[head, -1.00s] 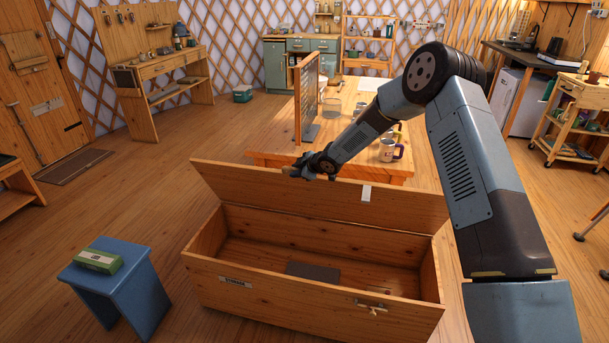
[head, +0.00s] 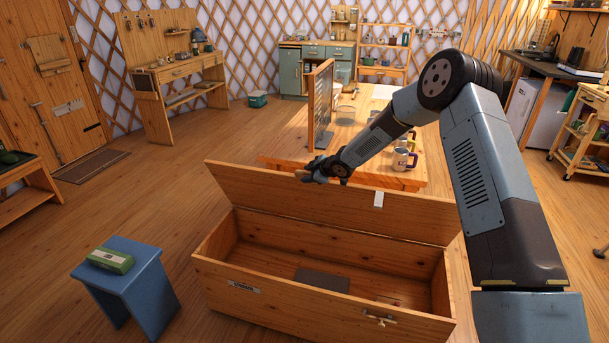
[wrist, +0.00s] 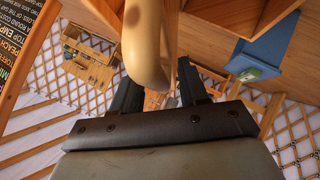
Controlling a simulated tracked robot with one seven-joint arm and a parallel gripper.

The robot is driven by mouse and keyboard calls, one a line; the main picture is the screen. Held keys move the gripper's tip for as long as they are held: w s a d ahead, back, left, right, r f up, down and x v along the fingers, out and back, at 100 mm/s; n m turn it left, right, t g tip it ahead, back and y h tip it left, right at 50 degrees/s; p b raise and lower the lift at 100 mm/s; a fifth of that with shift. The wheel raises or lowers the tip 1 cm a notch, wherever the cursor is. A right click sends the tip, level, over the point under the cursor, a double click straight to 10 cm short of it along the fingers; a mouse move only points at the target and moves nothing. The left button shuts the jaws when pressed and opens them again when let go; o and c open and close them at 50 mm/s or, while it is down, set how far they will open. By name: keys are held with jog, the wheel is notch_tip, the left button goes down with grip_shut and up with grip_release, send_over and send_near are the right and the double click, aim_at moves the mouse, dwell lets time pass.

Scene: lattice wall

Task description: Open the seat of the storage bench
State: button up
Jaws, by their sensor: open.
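The storage bench (head: 325,302) is a long wooden box, and its inside is in plain view in the head view. Its wooden seat (head: 290,200) is raised and tilted up along the back side. A small pale plate (head: 378,199) sits on the seat near its upper edge. My gripper (head: 312,174) is at the upper edge of the raised seat, left of that plate; whether it touches the seat I cannot tell. In the wrist view my gripper (wrist: 158,88) has its fingers apart, with a rounded tan wooden piece (wrist: 147,45) in front of and between them.
A dark flat panel (head: 322,279) lies inside the bench. A blue stool (head: 143,282) with a green box (head: 110,260) stands to the left. A wooden table (head: 345,150) with mugs (head: 403,160) stands close behind the seat.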

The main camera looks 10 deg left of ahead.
jog(key=shift+d, duration=0.1)
jog(key=v, duration=1.3)
jog(key=shift+s+d, duration=0.2)
jog(key=shift+d, duration=0.05)
jog(key=shift+r, duration=0.1)
jog(key=s+d+r+m+t+h, duration=0.1)
jog(key=s+d+r+m+h, duration=0.2)
jog(key=s+d+r, duration=0.35)
jog(key=s+d+r+m+h, duration=0.3)
jog(key=d+r+m, duration=0.1)
jog(key=d+r, duration=0.5)
jog(key=s+d+r+m+t+h, duration=0.1)
jog(key=s+d+r+m+h, duration=0.2)
jog(key=s+d+r, duration=0.35)
jog(key=s+d+r+m+g, duration=0.1)
jog(key=s+d+m, duration=0.2)
jog(key=s, duration=0.7)
jog(key=s+d+r+m+g, duration=0.1)
jog(key=s+d+r+m, duration=0.1)
jog(key=s, duration=0.8)
jog(key=s+d+r+m, duration=0.1)
jog(key=s+d+m, duration=0.3)
jog(key=s, duration=0.6)
jog(key=shift+r+m+g, duration=0.35)
jog(key=shift+m+g, duration=0.05)
